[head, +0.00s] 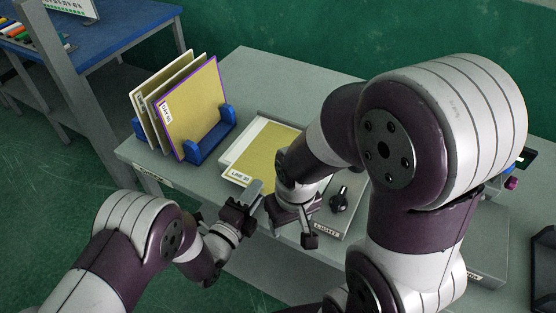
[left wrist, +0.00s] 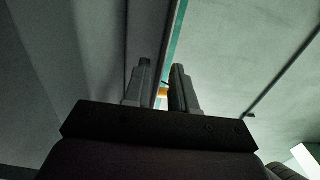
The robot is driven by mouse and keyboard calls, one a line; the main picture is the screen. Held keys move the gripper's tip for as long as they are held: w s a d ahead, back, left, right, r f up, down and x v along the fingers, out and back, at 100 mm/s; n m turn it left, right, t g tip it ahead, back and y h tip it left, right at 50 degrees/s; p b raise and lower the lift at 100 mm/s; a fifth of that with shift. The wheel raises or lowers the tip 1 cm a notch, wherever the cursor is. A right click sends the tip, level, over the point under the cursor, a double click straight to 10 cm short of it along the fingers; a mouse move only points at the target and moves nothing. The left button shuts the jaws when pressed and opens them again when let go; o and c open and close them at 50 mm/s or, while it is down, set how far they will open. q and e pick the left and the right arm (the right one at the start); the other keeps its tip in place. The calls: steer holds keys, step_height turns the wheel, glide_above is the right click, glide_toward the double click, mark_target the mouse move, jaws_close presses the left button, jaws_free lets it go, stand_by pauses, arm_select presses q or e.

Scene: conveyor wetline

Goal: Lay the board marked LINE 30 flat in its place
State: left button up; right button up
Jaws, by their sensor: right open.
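A yellow board (head: 268,150) lies flat in a pale, shallow tray (head: 238,160) on the bench. The small label at its near left corner seems to read LINE 30. The right part of the board is hidden behind my right arm. My left gripper (head: 257,190) is just in front of the board's near edge; in the left wrist view its two fingers (left wrist: 162,72) stand apart with nothing between them. My right gripper (head: 293,232) is open and empty, pointing down near the bench's front, right of the left gripper.
A blue rack (head: 208,143) on the left of the bench holds several upright boards, the front one yellow with a purple edge (head: 195,108). A grey box with a black knob (head: 339,203), marked LIGHT, sits right of the right gripper. Another blue table (head: 110,38) stands behind left.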

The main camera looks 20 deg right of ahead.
arm_select(q)
steer(key=shift+p+v, duration=0.5)
steer(key=shift+v, duration=2.05)
steer(key=o, duration=0.6)
steer(key=shift+c, duration=0.2)
arm_select(e)
steer(key=shift+r, duration=0.55)
